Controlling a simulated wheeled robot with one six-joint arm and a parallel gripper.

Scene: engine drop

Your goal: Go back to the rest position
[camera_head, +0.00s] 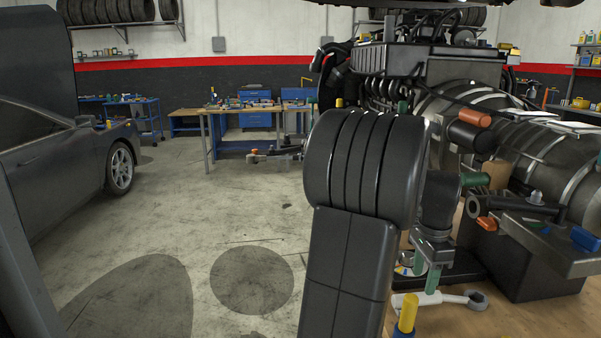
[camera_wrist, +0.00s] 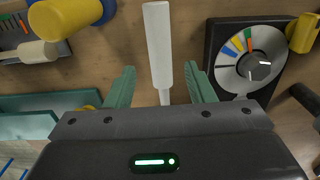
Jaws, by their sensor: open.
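My gripper (camera_wrist: 159,70) is open in the wrist view, its two green fingers apart with nothing held between them. A white-handled tool with a thin shaft (camera_wrist: 158,42) shows between and beyond the fingers, over the wooden bench top (camera_wrist: 105,50); I cannot tell its height. In the head view my gripper (camera_head: 426,274) points down over the wooden bench at the right, partly behind my dark arm.
In the wrist view, a dial box (camera_wrist: 246,62) is at the right, a yellow cylinder (camera_wrist: 62,20) at the upper left and a teal tray (camera_wrist: 28,127) at the left. The engine (camera_head: 470,105) stands behind the bench. Open floor (camera_head: 230,210) lies left, beside a grey car (camera_head: 60,160).

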